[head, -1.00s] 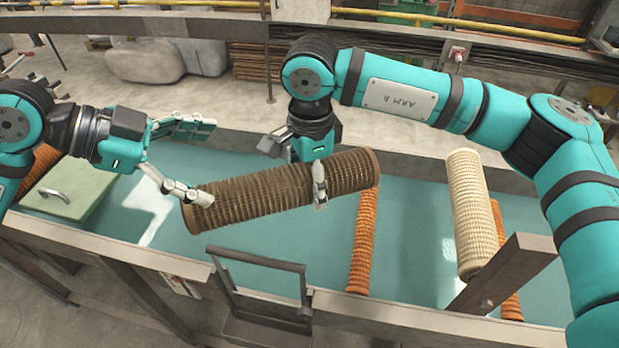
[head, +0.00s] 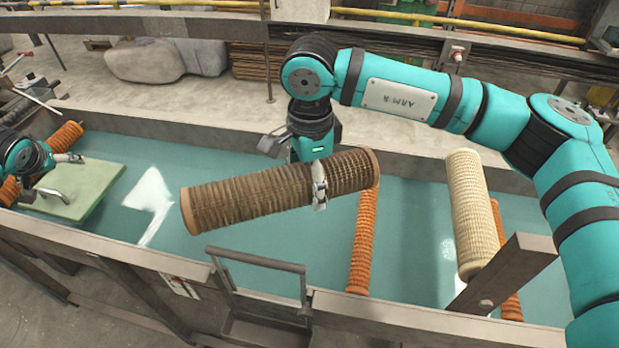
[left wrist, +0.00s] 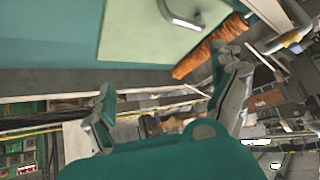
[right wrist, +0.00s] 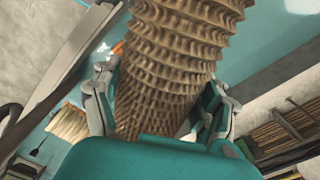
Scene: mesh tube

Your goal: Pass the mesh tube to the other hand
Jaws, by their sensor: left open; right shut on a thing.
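The brown ribbed mesh tube (head: 240,197) is held above the blue-green surface, tilted with its right end higher in the head view. My right gripper (head: 319,182) is shut on it right of its middle; the tube fills the space between the fingers in the right wrist view (right wrist: 180,60). My left gripper (head: 64,176) is at the far left edge of the head view, well apart from the tube. It is open and empty, with its fingers spread in the left wrist view (left wrist: 168,85).
A pale green board (head: 95,192) with a handle lies under my left gripper. Orange ribbed tubes (head: 362,240) and a cream ribbed tube (head: 470,210) lie in the trough. A metal frame (head: 258,262) stands at the front edge. The trough between board and held tube is clear.

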